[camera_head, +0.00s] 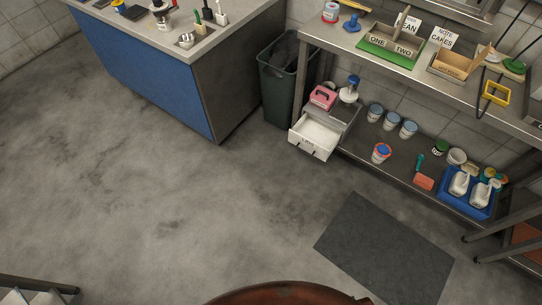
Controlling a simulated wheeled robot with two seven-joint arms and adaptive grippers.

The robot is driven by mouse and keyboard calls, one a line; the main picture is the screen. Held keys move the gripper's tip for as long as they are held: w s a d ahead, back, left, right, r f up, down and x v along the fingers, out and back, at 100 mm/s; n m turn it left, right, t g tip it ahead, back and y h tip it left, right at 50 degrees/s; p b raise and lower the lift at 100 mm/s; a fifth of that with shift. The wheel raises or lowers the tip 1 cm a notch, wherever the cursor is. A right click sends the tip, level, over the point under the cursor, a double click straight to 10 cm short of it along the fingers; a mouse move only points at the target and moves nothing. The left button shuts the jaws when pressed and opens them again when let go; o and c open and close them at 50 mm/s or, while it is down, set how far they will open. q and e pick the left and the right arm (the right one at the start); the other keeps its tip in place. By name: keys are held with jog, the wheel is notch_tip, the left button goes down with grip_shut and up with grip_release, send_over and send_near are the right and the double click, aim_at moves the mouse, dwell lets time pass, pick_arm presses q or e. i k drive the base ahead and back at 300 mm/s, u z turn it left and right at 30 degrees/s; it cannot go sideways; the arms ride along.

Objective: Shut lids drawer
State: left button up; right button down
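An open drawer (314,137) with a pale front and white inside sticks out from a small grey unit (339,118) at the left end of the lower shelf. Its front faces the open floor, and its inside looks empty. A label on the front is too small to read. Neither of my grippers is in view.
A dark bin (279,84) stands just left of the drawer. A pink box (323,97) sits on top of the drawer unit. The lower shelf (396,160) holds tins, tubs and a blue crate (467,193). A dark mat (385,250) lies on the clear floor.

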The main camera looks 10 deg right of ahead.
aim_at(317, 138)
jog(key=u, duration=0.9)
jog(key=i, duration=0.65)
jog(key=z, duration=0.75)
